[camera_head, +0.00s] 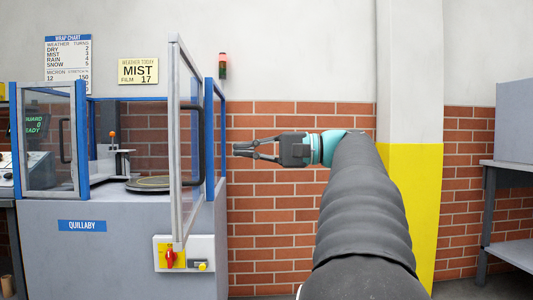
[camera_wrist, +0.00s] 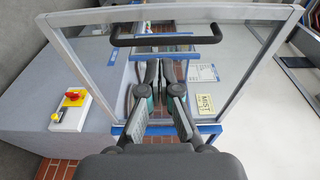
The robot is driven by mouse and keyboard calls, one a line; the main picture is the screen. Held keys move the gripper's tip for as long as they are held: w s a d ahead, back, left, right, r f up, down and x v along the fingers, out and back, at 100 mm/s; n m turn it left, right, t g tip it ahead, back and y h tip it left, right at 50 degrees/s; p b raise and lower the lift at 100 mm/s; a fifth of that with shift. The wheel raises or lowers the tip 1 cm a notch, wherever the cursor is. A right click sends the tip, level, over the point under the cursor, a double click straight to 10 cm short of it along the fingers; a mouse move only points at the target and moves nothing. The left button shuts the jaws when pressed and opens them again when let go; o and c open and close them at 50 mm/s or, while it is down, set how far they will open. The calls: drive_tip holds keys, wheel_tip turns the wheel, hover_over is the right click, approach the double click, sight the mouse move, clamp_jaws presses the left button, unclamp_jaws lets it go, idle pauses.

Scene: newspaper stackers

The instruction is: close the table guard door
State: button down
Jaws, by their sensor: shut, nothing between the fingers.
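The table guard door (camera_head: 176,140) is a clear panel in a pale metal frame. It stands open, swung out toward me from the blue post (camera_head: 210,140) at the right of the machine. In the wrist view its frame (camera_wrist: 70,50) spans most of the picture, with a black bar handle (camera_wrist: 165,40) across the upper part. My gripper (camera_head: 240,149) is shut and empty, pointing left, to the right of the door in the head view. In the wrist view my gripper (camera_wrist: 163,75) lies over the door panel, below the handle; contact cannot be told.
A second framed panel with a handle (camera_head: 65,147) stands at the left of the machine. A round turntable (camera_head: 150,184) sits inside. A red and yellow switch box (camera_head: 185,254) is on the front. A yellow and white pillar (camera_head: 410,200) and grey shelf (camera_head: 510,250) stand right.

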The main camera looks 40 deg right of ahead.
sight(200, 141)
drive_tip(key=x, duration=0.6)
drive_tip(key=shift+b, duration=0.3)
